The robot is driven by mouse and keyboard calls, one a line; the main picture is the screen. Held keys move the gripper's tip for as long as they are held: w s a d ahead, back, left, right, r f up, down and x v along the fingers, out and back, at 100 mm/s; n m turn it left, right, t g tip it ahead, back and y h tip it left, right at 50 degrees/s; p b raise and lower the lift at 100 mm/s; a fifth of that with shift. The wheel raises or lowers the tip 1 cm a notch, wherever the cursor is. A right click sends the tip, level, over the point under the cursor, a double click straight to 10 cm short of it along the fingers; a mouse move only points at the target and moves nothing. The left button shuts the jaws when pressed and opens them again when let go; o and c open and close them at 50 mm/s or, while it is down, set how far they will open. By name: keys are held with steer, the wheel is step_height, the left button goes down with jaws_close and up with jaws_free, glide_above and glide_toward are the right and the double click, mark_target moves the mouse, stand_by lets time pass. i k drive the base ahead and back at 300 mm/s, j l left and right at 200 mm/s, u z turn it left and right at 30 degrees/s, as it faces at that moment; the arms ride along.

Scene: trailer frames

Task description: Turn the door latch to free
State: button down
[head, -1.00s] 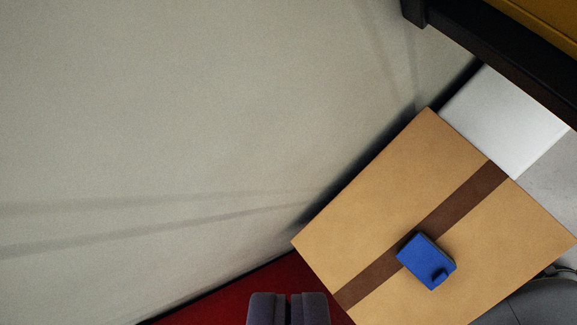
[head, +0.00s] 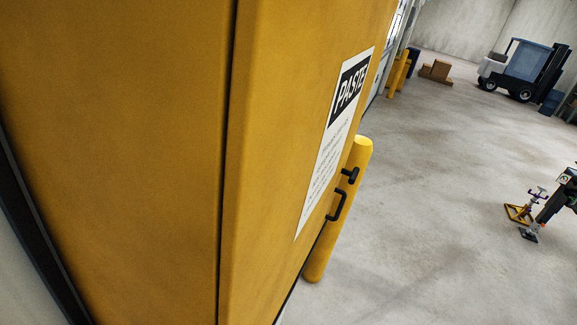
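A yellow door panel (head: 275,130) fills the middle of the head view, seen at a steep slant. Near its right edge is a small black latch-like handle (head: 350,174) that sticks out from the door. A black U-shaped pull handle (head: 337,205) is just below it. Whether the latch is turned cannot be told at this size and angle. A white sign (head: 335,130) with a black "PASTE" heading is on the door, left of and above the handles. My gripper is not in view, and nothing is seen touching the latch.
A yellow post (head: 318,255) stands right behind the door's handle edge. Open concrete floor (head: 440,200) lies to the right. Farther off are a forklift (head: 525,70), brown boxes (head: 436,70) and a yellow-legged stand (head: 520,213) at the right.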

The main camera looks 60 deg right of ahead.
mark_target(352, 175)
steer(key=z, duration=1.75)
steer(key=i+l+u, duration=0.1)
steer(key=i, duration=0.4)
steer(key=i+l+u, duration=0.15)
steer(key=i+l, duration=0.15)
steer(key=i, duration=0.2)
steer(key=i+l+u, duration=0.1)
steer(key=i+l, duration=0.15)
steer(key=i, duration=0.25)
steer(key=i+l+u, duration=0.15)
steer(key=i+l, duration=0.2)
steer(key=i, duration=0.15)
